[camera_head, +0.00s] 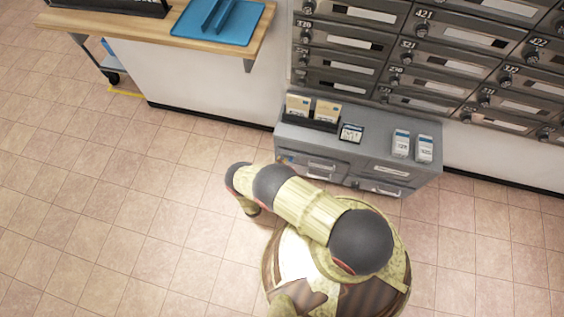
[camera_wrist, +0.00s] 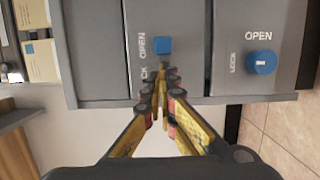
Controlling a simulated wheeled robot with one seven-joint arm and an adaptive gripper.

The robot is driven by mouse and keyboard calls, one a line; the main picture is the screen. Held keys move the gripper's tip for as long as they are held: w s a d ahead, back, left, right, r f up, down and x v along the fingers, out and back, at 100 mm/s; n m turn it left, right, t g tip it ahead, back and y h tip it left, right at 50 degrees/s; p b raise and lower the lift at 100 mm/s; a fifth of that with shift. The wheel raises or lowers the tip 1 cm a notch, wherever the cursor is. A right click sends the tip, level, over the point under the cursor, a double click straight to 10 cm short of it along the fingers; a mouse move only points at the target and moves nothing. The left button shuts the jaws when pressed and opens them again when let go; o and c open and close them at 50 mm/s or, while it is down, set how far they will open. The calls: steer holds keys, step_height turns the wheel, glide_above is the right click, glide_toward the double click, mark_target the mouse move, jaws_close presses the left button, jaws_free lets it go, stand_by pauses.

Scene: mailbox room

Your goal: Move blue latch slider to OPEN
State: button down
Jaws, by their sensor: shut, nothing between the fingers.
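In the wrist view, the blue latch slider (camera_wrist: 163,46) is a small square block on the grey cabinet front. It sits level with the word OPEN printed to its left; the word LOCK is lower and partly hidden by my gripper. My gripper (camera_wrist: 165,74) is shut and empty, with its fingertips just below the slider in the picture, near the LOCK end. I cannot tell whether the tips touch the slider. In the head view, the slider and my fingertips cannot be made out.
A round blue knob (camera_wrist: 262,62) with its own OPEN and LOCK labels is to the right. The low grey cabinet (camera_head: 375,151) holds card boxes and two white devices on top. A wooden counter (camera_head: 140,31) with a blue tray (camera_head: 240,30) is at upper left. Floor at left is clear.

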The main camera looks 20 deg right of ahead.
steer(key=s+a, duration=0.4)
steer(key=a, duration=0.6)
steer(key=shift+s+a, duration=0.15)
steer(key=shift+s, duration=0.15)
